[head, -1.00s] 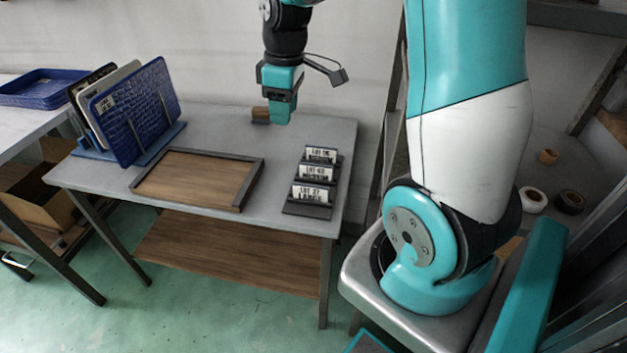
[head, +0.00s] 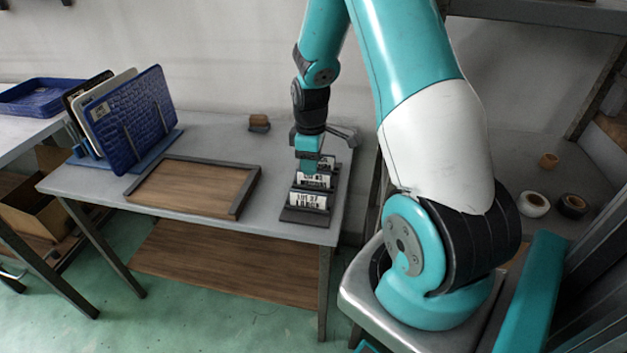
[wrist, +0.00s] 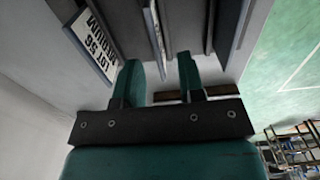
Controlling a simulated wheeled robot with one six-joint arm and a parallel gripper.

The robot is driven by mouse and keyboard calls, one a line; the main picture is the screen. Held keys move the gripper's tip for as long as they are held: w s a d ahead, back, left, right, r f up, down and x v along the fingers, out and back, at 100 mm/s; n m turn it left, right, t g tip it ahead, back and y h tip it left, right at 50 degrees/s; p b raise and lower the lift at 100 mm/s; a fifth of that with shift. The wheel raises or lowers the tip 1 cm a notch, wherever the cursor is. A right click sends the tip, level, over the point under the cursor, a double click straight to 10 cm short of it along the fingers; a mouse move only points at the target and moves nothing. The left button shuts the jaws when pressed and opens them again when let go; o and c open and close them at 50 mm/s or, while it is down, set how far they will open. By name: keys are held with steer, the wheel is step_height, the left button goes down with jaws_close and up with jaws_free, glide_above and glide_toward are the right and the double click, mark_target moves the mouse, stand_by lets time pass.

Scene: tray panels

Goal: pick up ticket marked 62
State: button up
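Three white tickets stand in a dark slotted rack (head: 303,216) at the right end of the table. The front ticket (head: 308,200) reads LOT 27 LARGE. The middle ticket (head: 314,181) is partly covered and its number is hard to read. The far ticket (head: 328,162) is mostly hidden behind my gripper; the wrist view shows a ticket reading LOT 56 (wrist: 95,42) left of the fingers. My gripper (wrist: 163,82) points down just above the middle of the rack, fingers apart. A ticket seen edge-on (wrist: 154,32) lies beyond the gap between the fingertips. I cannot see any ticket gripped.
A wooden tray with a dark rim (head: 240,203) lies left of the rack. A blue rack with upright panels (head: 132,118) stands at the table's left. A small brown block (head: 259,122) sits at the back. Table surface between tray and rack is clear.

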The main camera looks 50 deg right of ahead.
mark_target(313, 180)
step_height(313, 180, down, 5)
steer(key=shift+d+f, duration=0.1)
jaws_close()
stand_by(0.4)
